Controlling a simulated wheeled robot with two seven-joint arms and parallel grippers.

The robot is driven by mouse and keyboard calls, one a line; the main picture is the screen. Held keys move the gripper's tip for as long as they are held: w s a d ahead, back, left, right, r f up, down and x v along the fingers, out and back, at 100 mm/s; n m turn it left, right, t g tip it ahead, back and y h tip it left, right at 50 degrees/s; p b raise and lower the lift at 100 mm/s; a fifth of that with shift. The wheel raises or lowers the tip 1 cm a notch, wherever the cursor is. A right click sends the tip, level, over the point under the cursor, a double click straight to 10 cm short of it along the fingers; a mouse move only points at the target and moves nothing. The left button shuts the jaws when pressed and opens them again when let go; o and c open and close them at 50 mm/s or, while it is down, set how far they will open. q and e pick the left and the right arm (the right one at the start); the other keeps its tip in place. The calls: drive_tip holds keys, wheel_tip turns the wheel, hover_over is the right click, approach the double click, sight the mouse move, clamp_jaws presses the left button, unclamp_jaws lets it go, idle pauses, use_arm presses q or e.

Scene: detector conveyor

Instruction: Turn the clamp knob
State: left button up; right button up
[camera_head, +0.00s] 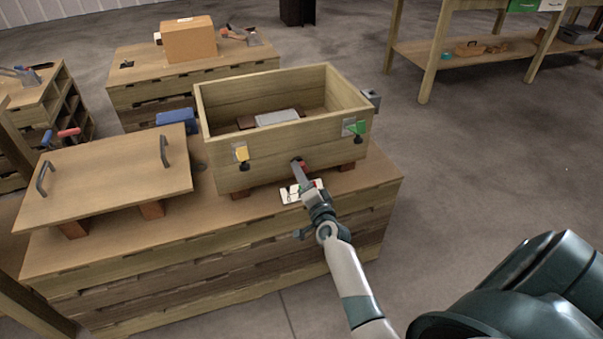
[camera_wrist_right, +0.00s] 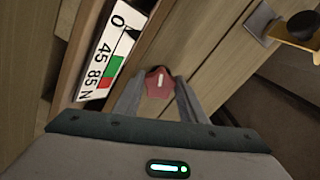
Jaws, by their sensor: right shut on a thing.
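The clamp knob (camera_wrist_right: 158,80) is dark red with a small white mark, on the front of a wooden box (camera_head: 225,180). My right gripper (camera_head: 299,168) reaches the lower front of the box, and its fingers are closed on the knob from both sides. In the right wrist view the two grey fingers stand either side of the knob. A white scale label (camera_wrist_right: 104,50) with green and red bands, marked 0, 45 and 85 N, lies beside the knob. In the head view the gripper hides most of the knob. My left gripper is not in view.
The open box stands on a wooden crate table (camera_head: 110,262). A yellow tab (camera_head: 242,154) and a green tab (camera_head: 357,128) are on its front. A wooden lid (camera_head: 110,182) with two handles lies at left, near a blue object (camera_head: 177,117). Floor is clear at right.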

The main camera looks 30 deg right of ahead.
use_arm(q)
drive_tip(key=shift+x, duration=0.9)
use_arm(e)
drive_tip(key=shift+r+m, duration=0.15)
drive_tip(key=shift+m, duration=1.25)
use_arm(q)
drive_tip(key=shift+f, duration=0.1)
use_arm(e)
drive_tip(key=o, duration=1.1)
drive_tip(key=shift+c, duration=0.2)
drive_tip(key=shift+s, duration=0.1)
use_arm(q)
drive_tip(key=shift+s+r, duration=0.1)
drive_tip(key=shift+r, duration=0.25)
use_arm(e)
drive_tip(key=v, duration=1.7)
